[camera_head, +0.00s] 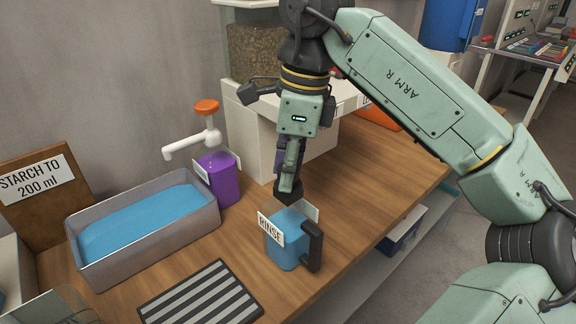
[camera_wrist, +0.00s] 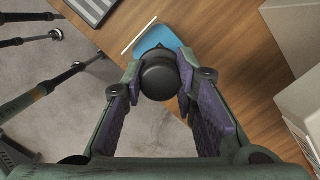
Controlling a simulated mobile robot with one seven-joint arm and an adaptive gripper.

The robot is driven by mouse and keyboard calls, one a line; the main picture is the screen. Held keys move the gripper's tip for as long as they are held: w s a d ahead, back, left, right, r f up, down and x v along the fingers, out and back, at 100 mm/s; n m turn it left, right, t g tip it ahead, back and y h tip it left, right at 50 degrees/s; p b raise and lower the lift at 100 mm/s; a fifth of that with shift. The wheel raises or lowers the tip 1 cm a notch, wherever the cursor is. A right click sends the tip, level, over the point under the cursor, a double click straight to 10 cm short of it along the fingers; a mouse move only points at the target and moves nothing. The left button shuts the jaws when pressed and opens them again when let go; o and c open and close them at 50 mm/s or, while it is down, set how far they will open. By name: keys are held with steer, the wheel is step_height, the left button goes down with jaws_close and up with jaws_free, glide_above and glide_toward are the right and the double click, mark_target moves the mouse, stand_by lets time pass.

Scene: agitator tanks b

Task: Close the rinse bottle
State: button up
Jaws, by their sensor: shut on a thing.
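The rinse bottle (camera_head: 284,246) stands upright on the wooden bench. It is blue with a white RINSE label on its front and a dark handle on its right side. My gripper (camera_head: 288,183) points down over the bottle's top. It is shut on a dark round cap (camera_wrist: 159,76), which shows between the fingertips in the wrist view. The cap (camera_head: 289,193) is right at the bottle's top in the head view; I cannot tell whether it is seated or just above. The blue bottle (camera_wrist: 158,38) shows partly behind the cap in the wrist view; its mouth is hidden.
A grey tray (camera_head: 150,245) of blue liquid and a purple pump bottle (camera_head: 222,182) with an orange top stand left of the rinse bottle. A striped mat (camera_head: 200,292) lies in front. A white shelf unit (camera_head: 250,130) stands close behind my gripper. Bare bench lies to the right.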

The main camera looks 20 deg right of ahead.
steer(key=o, duration=1.2)
steer(key=shift+f, duration=0.1)
steer(key=r, duration=0.5)
steer(key=d+r, duration=0.1)
steer(key=r, duration=0.1)
steer(key=shift+s+r, duration=0.25)
